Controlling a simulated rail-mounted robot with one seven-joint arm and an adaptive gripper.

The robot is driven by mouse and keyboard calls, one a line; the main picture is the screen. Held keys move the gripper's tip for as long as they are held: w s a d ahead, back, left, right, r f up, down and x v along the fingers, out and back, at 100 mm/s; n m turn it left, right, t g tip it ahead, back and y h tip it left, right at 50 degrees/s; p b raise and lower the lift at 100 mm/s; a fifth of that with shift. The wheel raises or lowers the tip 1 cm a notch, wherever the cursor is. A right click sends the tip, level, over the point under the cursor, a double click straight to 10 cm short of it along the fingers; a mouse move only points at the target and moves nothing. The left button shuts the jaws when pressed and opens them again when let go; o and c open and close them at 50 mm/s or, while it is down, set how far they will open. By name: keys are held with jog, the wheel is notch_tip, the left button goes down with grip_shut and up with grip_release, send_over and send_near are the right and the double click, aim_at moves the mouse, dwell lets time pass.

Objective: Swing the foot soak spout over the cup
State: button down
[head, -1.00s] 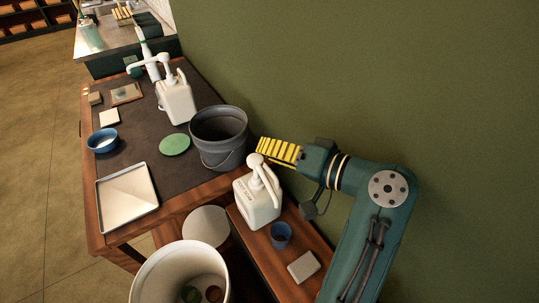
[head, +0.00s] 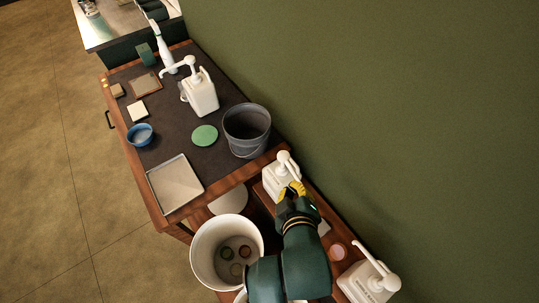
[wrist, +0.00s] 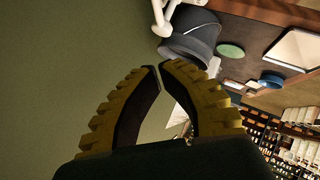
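A white pump jug (head: 271,181) stands on the low wooden shelf by the wall. Its label is hidden now but looked like "foot soak" a second ago. Its white pump head (head: 284,160) shows above my gripper (head: 292,187). In the wrist view, part of a white pump (wrist: 162,20) shows at the top edge, beyond my fingertips. The yellow fingers of my gripper (wrist: 159,68) are nearly tip to tip, with nothing seen between them. In the head view they overlap the jug's right side; contact cannot be told. The blue cup is not visible; my arm covers that part of the shelf.
A grey bucket (head: 247,118), green disc (head: 205,135), tray (head: 174,184) and another pump jug (head: 201,97) stand on the table. A large white bucket (head: 203,238) stands in front of the shelf. Another jug (head: 362,285) and a pinkish round thing (head: 337,251) are at lower right.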

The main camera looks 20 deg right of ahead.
send_over(295, 174)
jog(key=s+a, duration=0.2)
jog(key=a, duration=0.1)
notch_tip(295, 174, down, 5)
jog(key=f, duration=0.1)
jog(key=d+f, duration=0.1)
jog(key=f, duration=0.1)
jog(key=shift+w+d+f, duration=0.25)
jog(key=shift+w+d, duration=0.05)
jog(key=shift+w, duration=0.05)
jog(key=shift+w+d+f, duration=0.1)
jog(key=shift+d+f, duration=0.1)
jog(key=shift+f, duration=0.1)
jog(key=shift+d+f, duration=0.1)
jog(key=shift+d, duration=0.05)
jog(key=shift+w+d+f, duration=0.2)
jog(key=shift+d+f, duration=0.05)
jog(key=shift+d, duration=0.5)
jog(key=shift+a, duration=0.15)
